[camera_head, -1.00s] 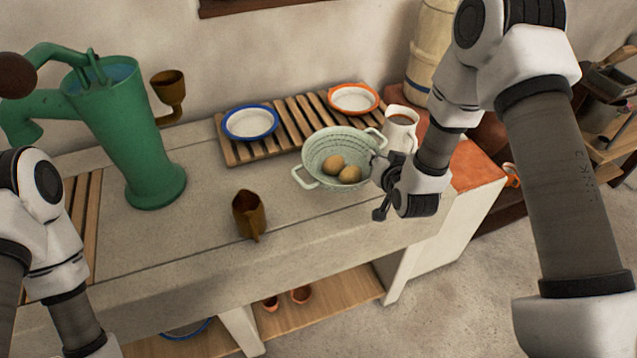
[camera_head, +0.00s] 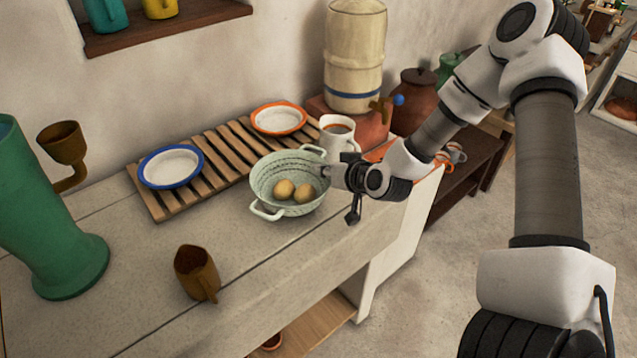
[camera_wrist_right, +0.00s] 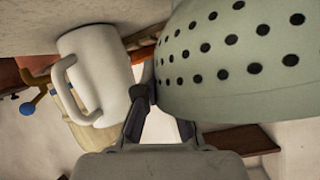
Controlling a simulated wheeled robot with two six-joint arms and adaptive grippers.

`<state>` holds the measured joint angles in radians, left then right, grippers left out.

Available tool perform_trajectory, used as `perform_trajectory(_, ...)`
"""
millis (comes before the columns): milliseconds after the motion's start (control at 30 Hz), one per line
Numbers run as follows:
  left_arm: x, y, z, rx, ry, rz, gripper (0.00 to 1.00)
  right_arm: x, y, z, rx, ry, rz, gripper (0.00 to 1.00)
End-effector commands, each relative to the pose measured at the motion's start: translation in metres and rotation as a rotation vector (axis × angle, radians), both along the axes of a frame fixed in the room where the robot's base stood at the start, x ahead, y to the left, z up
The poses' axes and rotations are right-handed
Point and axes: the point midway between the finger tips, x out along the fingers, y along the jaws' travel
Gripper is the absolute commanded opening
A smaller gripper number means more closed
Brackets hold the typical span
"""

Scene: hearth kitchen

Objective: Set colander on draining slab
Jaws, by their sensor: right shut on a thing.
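The pale green colander (camera_head: 262,188) has two handles and dark holes, and two round brownish things (camera_head: 293,191) lie in it. It is upright over the stone counter slab (camera_head: 255,240), beside the front right part of a slatted wooden rack (camera_head: 165,205). I cannot tell if it rests on the stone or hangs just above it. My right gripper (camera_head: 334,177) is shut on the colander at its right side. In the right wrist view the colander's wall (camera_wrist_right: 235,60) fills the upper right, partly hiding the fingertips. My left gripper is not in view.
A white mug (camera_head: 333,138) of dark liquid stands close behind my right gripper. A blue-rimmed plate (camera_head: 171,167) and an orange-rimmed plate (camera_head: 279,118) lie on the rack. A brown jug (camera_head: 196,272) and green pump (camera_head: 60,225) stand left.

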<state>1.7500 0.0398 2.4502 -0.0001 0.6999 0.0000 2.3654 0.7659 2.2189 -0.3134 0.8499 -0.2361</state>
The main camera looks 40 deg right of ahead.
Motion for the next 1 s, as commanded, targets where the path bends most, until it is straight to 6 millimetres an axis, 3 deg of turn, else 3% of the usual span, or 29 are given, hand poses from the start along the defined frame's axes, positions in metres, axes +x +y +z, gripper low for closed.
perform_trajectory(100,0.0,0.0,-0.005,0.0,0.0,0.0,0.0,0.0,0.0,-0.022,-0.003,0.001,0.0,0.0)
perform_trajectory(433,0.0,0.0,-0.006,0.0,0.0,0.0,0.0,0.0,0.0,-0.027,0.0,-0.002,-0.002,0.0)
perform_trajectory(500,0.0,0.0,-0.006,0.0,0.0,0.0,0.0,0.0,0.0,-0.027,0.0,0.0,-0.001,0.24)
perform_trajectory(533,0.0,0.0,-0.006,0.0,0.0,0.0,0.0,0.0,0.0,-0.027,0.0,0.0,-0.001,0.31)
perform_trajectory(867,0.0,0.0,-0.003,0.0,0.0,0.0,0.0,0.0,0.0,-0.023,0.0,-0.001,-0.002,0.31)
perform_trajectory(1000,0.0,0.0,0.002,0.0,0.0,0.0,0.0,-0.015,-0.002,-0.015,0.006,-0.001,-0.006,0.31)
